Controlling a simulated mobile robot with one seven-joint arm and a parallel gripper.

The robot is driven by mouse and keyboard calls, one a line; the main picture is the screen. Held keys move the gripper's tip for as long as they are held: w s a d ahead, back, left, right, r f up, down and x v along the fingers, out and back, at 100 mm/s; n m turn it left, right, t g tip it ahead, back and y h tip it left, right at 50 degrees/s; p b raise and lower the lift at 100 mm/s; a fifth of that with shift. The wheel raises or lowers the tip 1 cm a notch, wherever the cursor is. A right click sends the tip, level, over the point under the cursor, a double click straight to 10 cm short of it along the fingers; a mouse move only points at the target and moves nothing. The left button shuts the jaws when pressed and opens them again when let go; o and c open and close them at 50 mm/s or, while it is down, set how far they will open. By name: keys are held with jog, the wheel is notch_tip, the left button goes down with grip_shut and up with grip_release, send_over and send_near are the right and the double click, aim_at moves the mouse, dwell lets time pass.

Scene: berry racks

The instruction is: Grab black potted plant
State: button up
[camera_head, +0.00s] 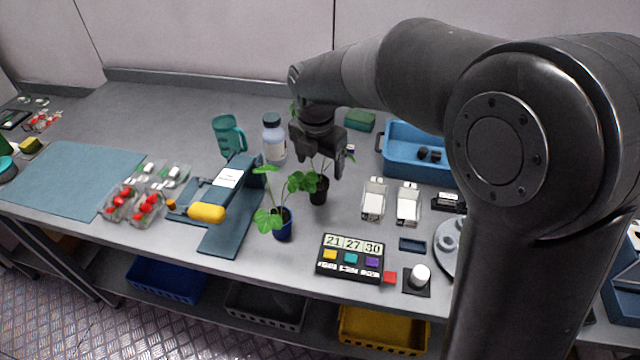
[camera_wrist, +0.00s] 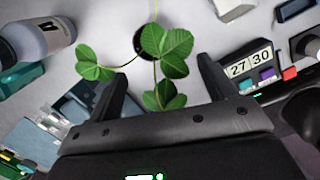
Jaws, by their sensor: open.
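The black potted plant has a small black pot (camera_head: 318,191) with green leaves and stands upright on the bench in the head view. In the wrist view its dark pot (camera_wrist: 141,42) shows at the top middle, partly covered by its leaves (camera_wrist: 173,50). My gripper (camera_head: 323,160) is open and empty above the plant, its fingers pointing down near the upper leaves. In the wrist view the fingertips (camera_wrist: 163,80) lie to either side of the stems and lower leaves, with the pot beyond them and not between them.
A second plant in a blue pot (camera_head: 283,225) stands close by at the front left. A timer panel (camera_head: 349,258) is in front, and white containers (camera_head: 374,200) stand to the right.

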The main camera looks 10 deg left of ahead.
aim_at(318, 182)
jog(key=shift+w+a+f+n, duration=0.15)
jog(key=shift+a+f+n, duration=0.65)
jog(key=shift+a, duration=0.2)
jog(key=f, duration=0.5)
jog(key=shift+w+d+f, duration=0.1)
jog(key=shift+w, duration=0.25)
jog(key=shift+w+d+f, duration=0.15)
jog(key=shift+w+f, duration=0.1)
jog(key=shift+f, duration=0.6)
jog(key=shift+w+d+f, duration=0.15)
jog(key=shift+w+f, duration=0.15)
jog(key=shift+f, duration=0.6)
jog(key=shift+w+d+f, duration=0.15)
jog(key=shift+w+f, duration=0.1)
jog(key=shift+f, duration=0.6)
jog(key=shift+c, duration=0.3)
jog(key=c, duration=1)
